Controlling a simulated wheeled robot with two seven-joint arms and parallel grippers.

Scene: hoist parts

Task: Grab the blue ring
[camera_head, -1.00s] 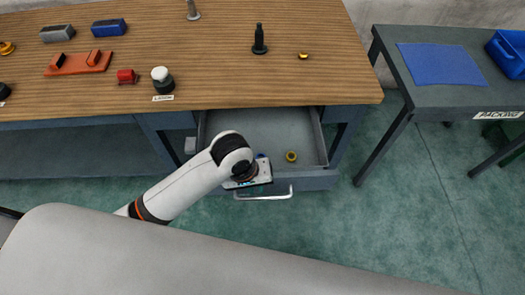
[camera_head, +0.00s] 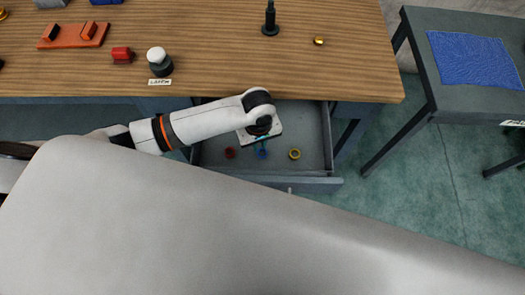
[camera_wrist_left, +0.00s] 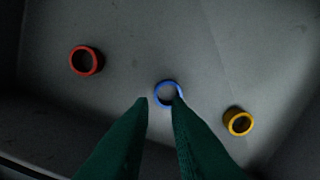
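The blue ring (camera_wrist_left: 157,97) lies on the floor of the open grey drawer, between a red ring (camera_wrist_left: 72,61) and a yellow ring (camera_wrist_left: 230,127). In the head view a bit of the blue ring (camera_head: 262,155) shows just below my left gripper (camera_head: 262,146). In the left wrist view the two green fingers of my left gripper (camera_wrist_left: 160,101) are apart with nothing between them held. My right gripper is not in view.
The drawer (camera_head: 312,182) has raised walls around the rings, and the wooden tabletop (camera_head: 210,70) overhangs its back. On the table stand a dark green post (camera_head: 270,20), a small brass part (camera_head: 319,41) and a white-topped part (camera_head: 157,57). A grey side table (camera_head: 430,100) stands right.

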